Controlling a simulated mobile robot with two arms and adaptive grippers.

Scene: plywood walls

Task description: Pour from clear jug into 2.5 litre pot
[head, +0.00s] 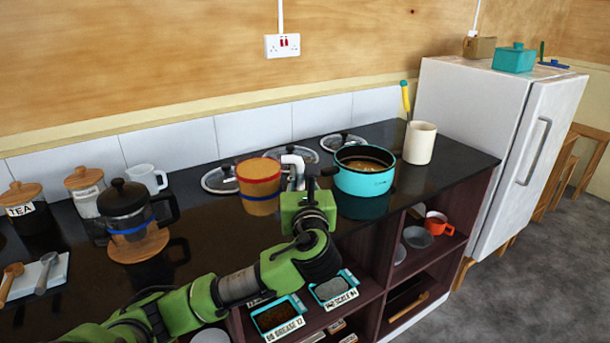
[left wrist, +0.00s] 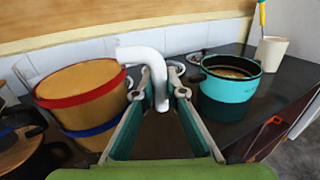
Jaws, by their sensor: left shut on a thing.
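The clear jug (head: 258,187), with a red rim, a blue band and tan contents, stands upright at the middle of the counter. It also shows in the left wrist view (left wrist: 85,92). Its white curved handle (head: 293,162) lies between the fingers of my left gripper (head: 298,188), which is shut on it; the wrist view shows the handle (left wrist: 158,72) between the fingers too. Whether the base touches the counter I cannot tell. The turquoise pot (head: 364,182), with brownish contents and a dark rim, stands uncovered to the right of the jug. My right gripper is out of view.
Glass lids (head: 220,180) lie behind the jug and pot. A cream utensil holder (head: 419,143) stands right of the pot. A French press (head: 127,205), a white jug (head: 147,178) and canisters (head: 85,190) stand left. Shelves are below; a white fridge (head: 480,135) is right.

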